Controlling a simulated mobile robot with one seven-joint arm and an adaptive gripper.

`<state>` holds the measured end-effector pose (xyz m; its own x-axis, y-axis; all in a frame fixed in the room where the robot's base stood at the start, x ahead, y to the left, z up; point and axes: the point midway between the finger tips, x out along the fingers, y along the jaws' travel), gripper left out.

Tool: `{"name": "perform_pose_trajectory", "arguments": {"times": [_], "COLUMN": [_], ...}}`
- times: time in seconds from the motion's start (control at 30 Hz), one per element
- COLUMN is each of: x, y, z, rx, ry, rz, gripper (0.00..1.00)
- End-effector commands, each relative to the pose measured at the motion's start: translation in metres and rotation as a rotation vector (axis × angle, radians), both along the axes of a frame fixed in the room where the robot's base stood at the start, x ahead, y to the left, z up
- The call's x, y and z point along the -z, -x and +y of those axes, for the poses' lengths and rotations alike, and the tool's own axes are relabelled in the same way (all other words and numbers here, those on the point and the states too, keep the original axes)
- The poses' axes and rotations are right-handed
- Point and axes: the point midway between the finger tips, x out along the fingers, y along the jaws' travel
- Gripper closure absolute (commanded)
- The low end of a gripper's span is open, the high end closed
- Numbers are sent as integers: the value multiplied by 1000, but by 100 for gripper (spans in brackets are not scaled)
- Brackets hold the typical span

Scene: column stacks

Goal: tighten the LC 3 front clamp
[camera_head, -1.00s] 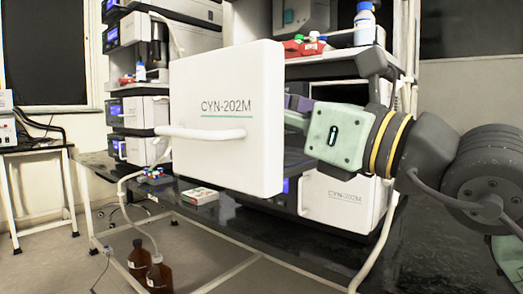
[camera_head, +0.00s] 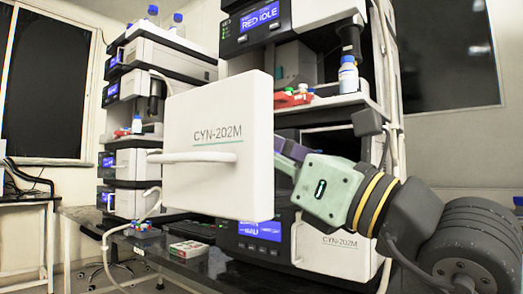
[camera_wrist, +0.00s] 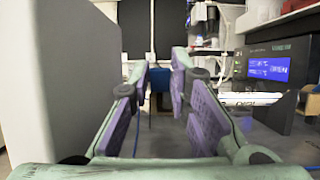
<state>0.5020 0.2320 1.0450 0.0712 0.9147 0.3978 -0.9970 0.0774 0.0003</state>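My gripper (camera_wrist: 160,85) is open and empty in the wrist view, its two purple-padded fingers apart with a narrow gap between the tips. In the head view its purple finger part (camera_head: 290,152) passes behind the right edge of a white panel marked CYN-202M (camera_head: 215,150), so the fingertips are hidden. The panel has a horizontal bar handle (camera_head: 195,157) on its front. It fills the left of the wrist view (camera_wrist: 60,80), beside the left finger. I cannot make out a front clamp or an LC 3 label in either view.
A second CYN-202M unit (camera_head: 338,240) and a lit blue display (camera_head: 258,230) stand behind and below. A display unit (camera_wrist: 270,68) is right of my fingers. A shelf above holds a blue-capped bottle (camera_head: 348,75) and a red tray (camera_head: 292,98). Stacked instruments (camera_head: 130,185) stand left.

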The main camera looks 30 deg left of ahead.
Motion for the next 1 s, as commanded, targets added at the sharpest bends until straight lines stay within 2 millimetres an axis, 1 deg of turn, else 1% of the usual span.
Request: {"name": "perform_pose_trajectory", "arguments": {"times": [0.03, 0.2, 0.27, 0.5, 0.6, 0.67, 0.77, 1.0], "x": [0, 0, 0, 0, 2, 4, 10, 31], "y": [0, 0, 0, 0, 0, 0, 0, 4], "z": [0, 0, 0, 0, -4, -9, -24, -72], "rx": [0, 0, 0, 1, 2, 2, 2, 3], "ry": [0, 1, 1, 1, 0, -1, -3, -4], "rz": [0, 0, 0, 0, 0, 2, 3, 3], "gripper": [78, 66, 63, 63, 63, 63, 63, 63]}}
